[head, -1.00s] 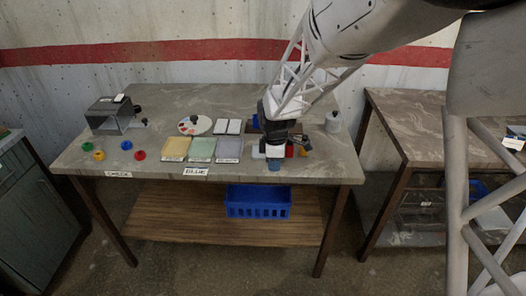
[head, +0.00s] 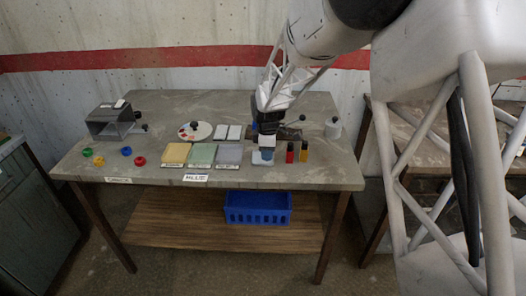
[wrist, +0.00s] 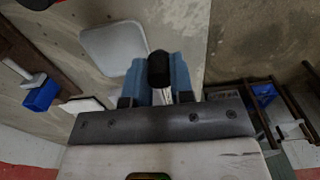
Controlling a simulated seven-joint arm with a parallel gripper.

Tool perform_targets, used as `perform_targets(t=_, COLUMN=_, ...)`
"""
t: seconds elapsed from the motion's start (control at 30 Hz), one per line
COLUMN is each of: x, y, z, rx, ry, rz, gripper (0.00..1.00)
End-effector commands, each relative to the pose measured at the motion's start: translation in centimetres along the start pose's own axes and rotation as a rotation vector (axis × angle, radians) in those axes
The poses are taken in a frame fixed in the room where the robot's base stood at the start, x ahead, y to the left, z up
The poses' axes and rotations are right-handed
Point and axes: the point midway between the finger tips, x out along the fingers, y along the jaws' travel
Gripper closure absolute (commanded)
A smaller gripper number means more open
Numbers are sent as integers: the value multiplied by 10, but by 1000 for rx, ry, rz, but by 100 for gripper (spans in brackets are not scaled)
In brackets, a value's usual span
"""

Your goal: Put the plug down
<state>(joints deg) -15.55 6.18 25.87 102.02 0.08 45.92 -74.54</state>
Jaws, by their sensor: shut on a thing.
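My gripper (head: 267,153) is over the right half of the table, just right of the grey pad. In the wrist view its blue fingers (wrist: 160,82) are shut on a short black cylinder, which I take to be the plug (wrist: 158,68). The plug's rounded end shows between the fingers; the rest is hidden. In the head view the gripper hides the plug. A white plate (head: 260,161) lies under or right beside the fingertips and shows in the wrist view as a pale rounded square (wrist: 112,45). I cannot tell whether the plug touches anything below.
The table's front right is clear.

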Motion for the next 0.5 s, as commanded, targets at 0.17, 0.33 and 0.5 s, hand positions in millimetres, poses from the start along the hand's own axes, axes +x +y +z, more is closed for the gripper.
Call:
perform_targets(t=0.17, x=3, y=25, z=-7, rx=0, ry=0, rz=0, gripper=100)
perform_targets(t=0.33, x=5, y=46, z=-12, rx=0, ry=0, rz=-1, gripper=100)
perform_targets(t=0.5, x=6, y=59, z=-16, rx=0, ry=0, rz=0, gripper=100)
